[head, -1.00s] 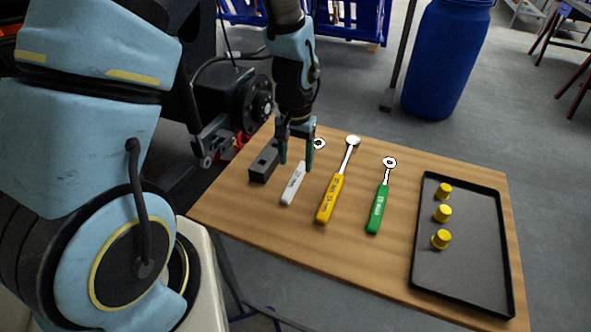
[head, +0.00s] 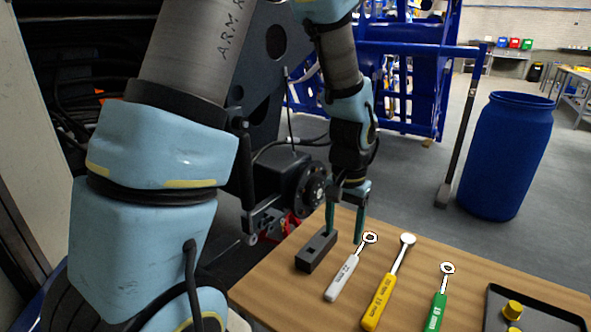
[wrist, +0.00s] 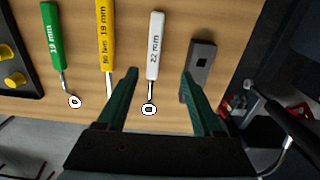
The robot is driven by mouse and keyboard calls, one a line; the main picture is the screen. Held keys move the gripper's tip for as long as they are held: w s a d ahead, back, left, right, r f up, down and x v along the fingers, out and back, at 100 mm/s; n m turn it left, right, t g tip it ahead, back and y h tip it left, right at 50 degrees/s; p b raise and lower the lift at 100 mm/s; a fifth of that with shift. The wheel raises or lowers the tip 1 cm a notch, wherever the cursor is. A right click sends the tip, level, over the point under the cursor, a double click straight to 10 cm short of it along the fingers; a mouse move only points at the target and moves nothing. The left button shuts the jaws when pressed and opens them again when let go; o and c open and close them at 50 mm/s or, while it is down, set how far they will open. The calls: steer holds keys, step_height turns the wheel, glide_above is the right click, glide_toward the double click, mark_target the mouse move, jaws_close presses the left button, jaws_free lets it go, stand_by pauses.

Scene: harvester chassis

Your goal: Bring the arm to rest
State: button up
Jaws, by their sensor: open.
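My gripper (head: 345,222) is open and empty, fingers pointing down above the far left part of the wooden table. In the wrist view its two green fingers (wrist: 158,88) stand apart on either side of the white 22 mm wrench (wrist: 154,50). The white wrench (head: 343,279) lies on the table, its ring end away from me. A dark block with a square hole (head: 317,250) lies to its left, and it also shows in the wrist view (wrist: 201,66). I cannot tell the exact height of the fingers above the table.
On the table (head: 283,290) lie a yellow wrench (head: 380,299) and a green wrench (head: 437,309). A black tray (head: 541,303) with yellow caps stands at the right. Machine parts (head: 300,185) are close behind the left edge. A blue barrel (head: 507,155) stands beyond the table.

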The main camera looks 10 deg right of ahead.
steer(key=a+r+n, duration=0.3)
steer(key=a, duration=0.9)
steer(key=a+r+n+t, duration=0.1)
steer(key=a+r+n, duration=0.2)
steer(key=a, duration=0.9)
steer(key=shift+w+r+n, duration=0.2)
steer(key=shift+w+n, duration=0.25)
steer(key=shift+n, duration=0.05)
